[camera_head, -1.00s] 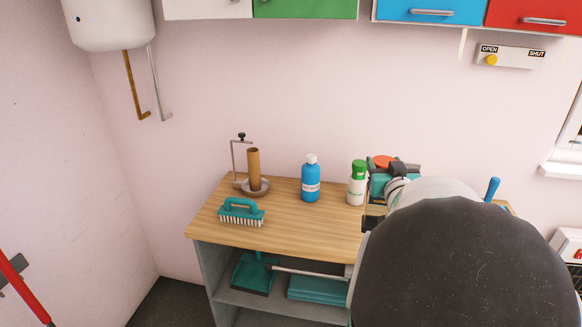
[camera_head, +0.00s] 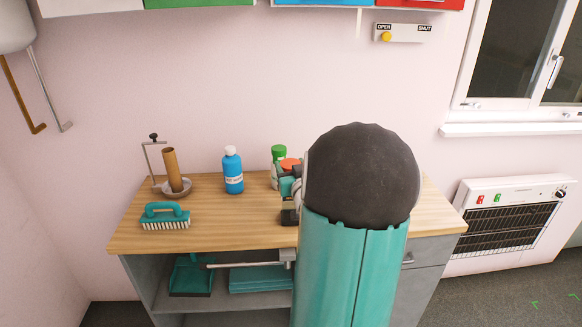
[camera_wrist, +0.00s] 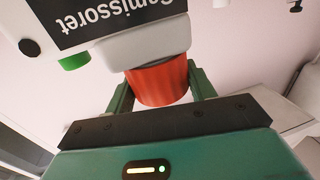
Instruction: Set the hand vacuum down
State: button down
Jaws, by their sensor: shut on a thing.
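In the wrist view, my gripper (camera_wrist: 160,88) is shut on the red cylindrical part of the hand vacuum (camera_wrist: 158,84). A pale grey section adjoins the red part, with a dark panel lettered upside down above it. My own arm hides much of this area. I cannot tell whether the vacuum touches the worktop.
A blue bottle (camera_head: 233,172), a brown tube on a stand (camera_head: 171,166) and a teal brush (camera_head: 165,215) stand further left. Bare worktop lies between the brush and my gripper. A heater (camera_head: 510,215) is at right.

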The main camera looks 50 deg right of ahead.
jog(key=c, duration=0.5)
grip_release()
jog(key=shift+f, duration=0.1)
jog(key=shift+s+a, duration=0.2)
jog(key=shift+s, duration=0.05)
jog(key=v, duration=1.1)
jog(key=shift+s+a, duration=0.15)
